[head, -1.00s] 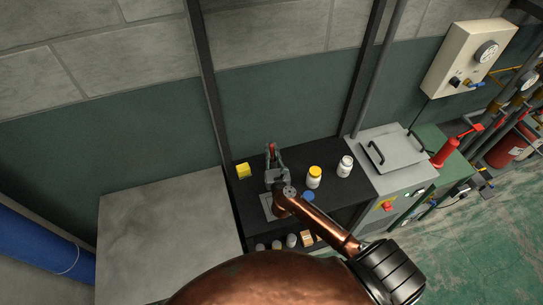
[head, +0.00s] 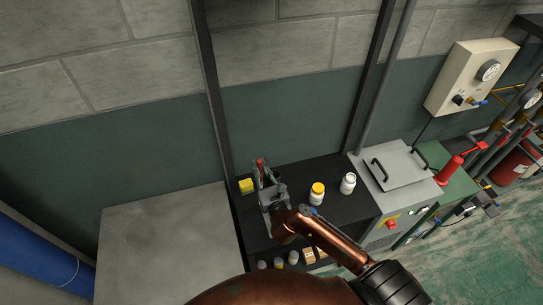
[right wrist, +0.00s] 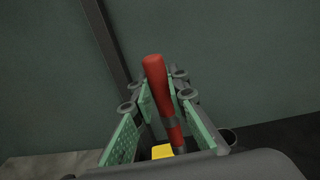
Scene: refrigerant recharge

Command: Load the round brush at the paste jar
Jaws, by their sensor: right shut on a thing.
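My right gripper (head: 262,172) is over the black shelf top (head: 333,214), shut on a red-handled tool, which I take to be the round brush (right wrist: 155,80). In the right wrist view the red handle stands between the green finger pads, with a grey band lower down; its bristle end is hidden. In the head view only a bit of red shows between the fingers. A yellow-lidded jar (head: 317,194) and a white jar (head: 348,183) stand right of the gripper. I cannot tell which is the paste jar. My left gripper is not in view.
A yellow block (head: 246,186) lies left of the gripper, and small containers (head: 278,263) stand on a lower shelf. A grey table (head: 160,245) is at left, clear. A grey cabinet with a handled lid (head: 398,166) is at right. The wall is close behind.

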